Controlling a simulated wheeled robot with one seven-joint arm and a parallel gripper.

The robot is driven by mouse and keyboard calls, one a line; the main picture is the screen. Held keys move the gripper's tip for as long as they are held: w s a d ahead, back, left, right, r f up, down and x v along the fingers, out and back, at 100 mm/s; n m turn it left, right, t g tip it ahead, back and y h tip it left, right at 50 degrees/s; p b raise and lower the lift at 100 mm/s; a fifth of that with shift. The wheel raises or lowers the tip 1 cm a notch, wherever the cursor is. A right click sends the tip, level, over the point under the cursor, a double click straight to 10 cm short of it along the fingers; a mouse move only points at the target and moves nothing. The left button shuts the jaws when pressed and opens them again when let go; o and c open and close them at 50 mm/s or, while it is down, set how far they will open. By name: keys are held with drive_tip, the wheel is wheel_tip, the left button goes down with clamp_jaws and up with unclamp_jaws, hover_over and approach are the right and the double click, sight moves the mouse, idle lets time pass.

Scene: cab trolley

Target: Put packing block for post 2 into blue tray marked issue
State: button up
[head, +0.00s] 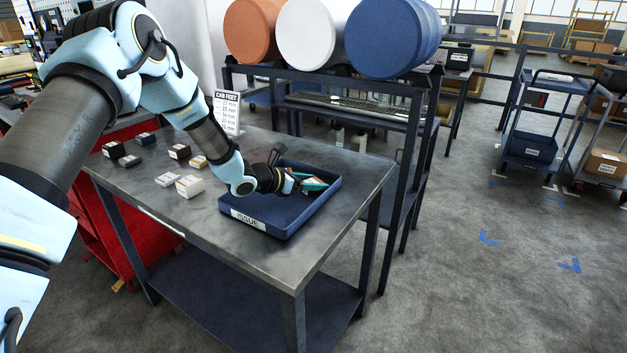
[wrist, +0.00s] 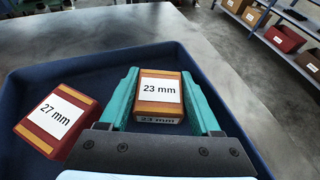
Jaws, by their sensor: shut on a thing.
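The blue tray (head: 268,228), labelled ISSUE on its front, stands on the right part of the grey bench. My gripper (head: 314,184) is low over the tray's right side. In the wrist view my gripper's teal fingers (wrist: 166,92) are shut on an orange and dark-red block (wrist: 160,112) labelled 23 mm, one finger on each side. It is within the tray's outline; I cannot tell whether it touches the floor. A red and yellow block (wrist: 58,120) labelled 27 mm lies in the tray to the left, apart from the held one. No post number shows on either block.
Several small dark, cream and yellow blocks (head: 190,185) stand on the bench left of the tray. A white card (head: 227,112) with a list of mm sizes stands behind them. A dark rack (head: 345,105) with large drums is behind the bench.

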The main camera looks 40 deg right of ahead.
drive_tip(key=shift+f, duration=0.15)
drive_tip(key=o, duration=1.1)
drive_tip(key=shift+r, duration=0.25)
drive_tip(key=b+v, duration=0.3)
drive_tip(key=v, duration=0.9)
drive_tip(key=shift+f, duration=0.15)
